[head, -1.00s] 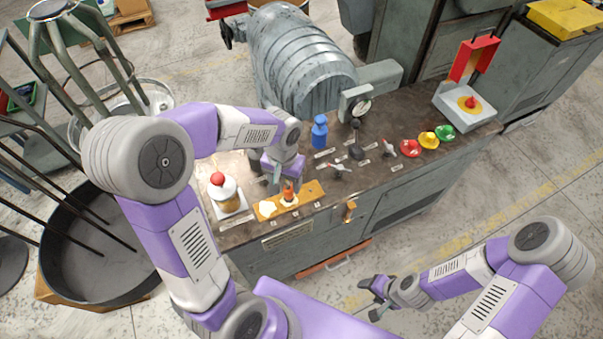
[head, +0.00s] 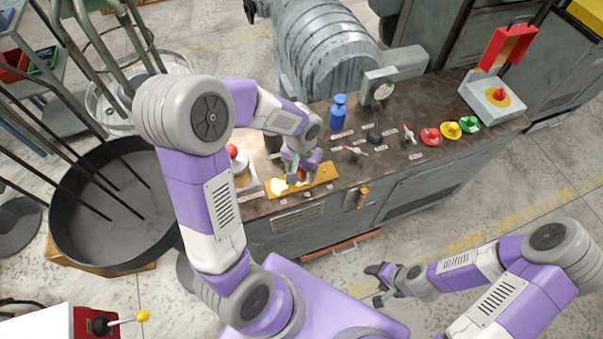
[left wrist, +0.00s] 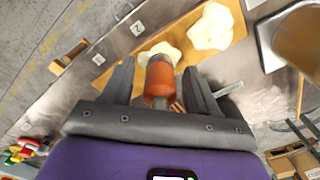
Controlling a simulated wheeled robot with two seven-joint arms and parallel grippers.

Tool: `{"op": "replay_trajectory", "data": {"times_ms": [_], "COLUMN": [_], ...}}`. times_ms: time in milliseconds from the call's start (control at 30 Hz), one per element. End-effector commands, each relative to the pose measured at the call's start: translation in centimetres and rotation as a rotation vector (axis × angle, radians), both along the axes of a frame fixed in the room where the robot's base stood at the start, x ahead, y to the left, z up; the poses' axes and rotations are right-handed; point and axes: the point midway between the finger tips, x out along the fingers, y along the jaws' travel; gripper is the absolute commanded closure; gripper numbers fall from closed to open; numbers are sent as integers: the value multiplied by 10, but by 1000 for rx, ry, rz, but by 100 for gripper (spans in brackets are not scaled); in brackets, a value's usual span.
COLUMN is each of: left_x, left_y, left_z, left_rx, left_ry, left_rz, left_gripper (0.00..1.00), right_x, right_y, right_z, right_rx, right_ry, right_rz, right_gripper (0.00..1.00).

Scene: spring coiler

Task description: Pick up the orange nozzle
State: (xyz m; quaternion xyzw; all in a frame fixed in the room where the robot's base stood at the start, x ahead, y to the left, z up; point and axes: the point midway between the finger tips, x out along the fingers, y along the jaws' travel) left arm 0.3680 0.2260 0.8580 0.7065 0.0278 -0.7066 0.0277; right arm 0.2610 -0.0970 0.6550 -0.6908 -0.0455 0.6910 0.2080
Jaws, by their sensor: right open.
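The orange nozzle (left wrist: 160,78) stands between the two fingers of my left gripper (left wrist: 159,82) in the left wrist view, with a small gap to each finger. In the head view my left gripper (head: 302,174) is down over the wooden board (head: 325,180), and it hides most of the nozzle. The left gripper is open around the nozzle and not closed on it. My right gripper (head: 377,286) is open and empty, low in front of the bench.
Cream-coloured lumps (left wrist: 208,27) lie on the board beside the nozzle. A white-and-red bottle (head: 240,165) stands left of the board and a blue bottle (head: 338,112) behind it. Levers and red, yellow and green buttons (head: 451,130) line the bench to the right.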

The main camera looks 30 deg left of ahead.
Motion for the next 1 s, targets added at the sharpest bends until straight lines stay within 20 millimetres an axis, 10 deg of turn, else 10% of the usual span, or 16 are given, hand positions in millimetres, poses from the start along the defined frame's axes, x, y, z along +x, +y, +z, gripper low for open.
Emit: {"op": "replay_trajectory", "data": {"times_ms": [367, 700, 1000], "left_x": [0, 1, 1], "left_y": [0, 0, 0], "left_z": [0, 6, 62], "left_rx": [0, -1, -1], "left_ry": [0, -3, -5], "left_rz": [0, 0, 1], "left_gripper": [100, 100, 100], "right_x": [0, 0, 0], "right_y": [0, 0, 0], "right_z": [0, 2, 22], "right_rx": [0, 0, 0], "right_ry": [0, 0, 0], "right_rz": [0, 0, 0], "right_gripper": [39, 39, 39]}}
